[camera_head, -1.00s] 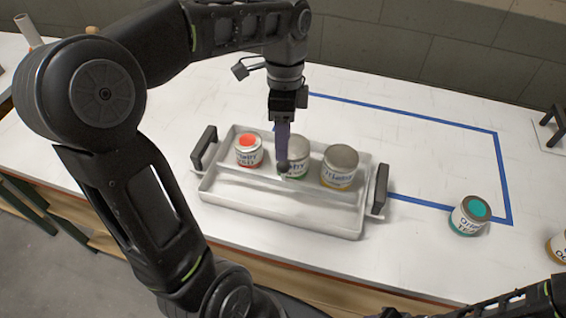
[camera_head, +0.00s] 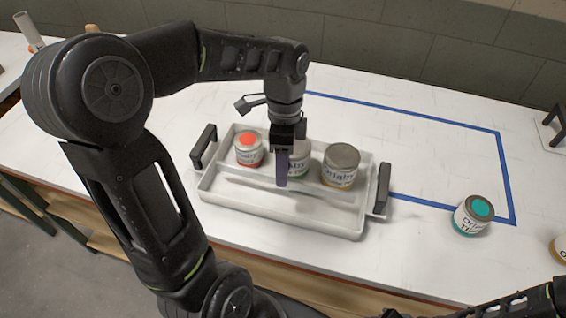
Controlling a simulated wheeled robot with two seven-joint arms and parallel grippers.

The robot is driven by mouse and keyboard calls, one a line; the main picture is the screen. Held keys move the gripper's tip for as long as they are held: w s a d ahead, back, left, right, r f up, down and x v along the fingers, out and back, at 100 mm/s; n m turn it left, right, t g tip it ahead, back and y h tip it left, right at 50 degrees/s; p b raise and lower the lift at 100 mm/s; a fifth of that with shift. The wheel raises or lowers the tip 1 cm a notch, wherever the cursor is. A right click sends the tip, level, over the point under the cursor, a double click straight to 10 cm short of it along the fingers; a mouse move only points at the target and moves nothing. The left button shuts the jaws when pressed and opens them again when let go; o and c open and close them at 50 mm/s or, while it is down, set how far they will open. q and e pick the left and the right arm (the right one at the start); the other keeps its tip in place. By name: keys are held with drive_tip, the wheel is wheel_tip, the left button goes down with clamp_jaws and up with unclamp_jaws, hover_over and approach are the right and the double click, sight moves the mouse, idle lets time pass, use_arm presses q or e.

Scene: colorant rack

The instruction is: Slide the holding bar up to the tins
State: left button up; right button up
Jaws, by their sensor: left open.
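A white tray (camera_head: 290,220) with black handles stands on the table. Three tins sit in a row along its back part: one with an orange lid (camera_head: 249,149), a middle one (camera_head: 299,162) partly hidden by my gripper, and a grey-lidded one (camera_head: 341,165). A thin white holding bar (camera_head: 325,197) runs across the tray in front of the tins. Its contact with them is hard to tell. My left gripper (camera_head: 282,183) points down in front of the middle tin, its fingertips at the bar; it is open and empty. My right gripper is out of view.
A tin with a teal lid (camera_head: 473,215) stands right of the tray, near a blue tape outline (camera_head: 440,118). Another tin (camera_head: 559,248) is cut off at the right edge. The table between tray and back wall is mostly clear.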

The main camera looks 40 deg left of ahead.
use_arm(q)
clamp_jaws()
idle(0.5)
drive_tip(key=shift+w, duration=0.1)
idle(0.8)
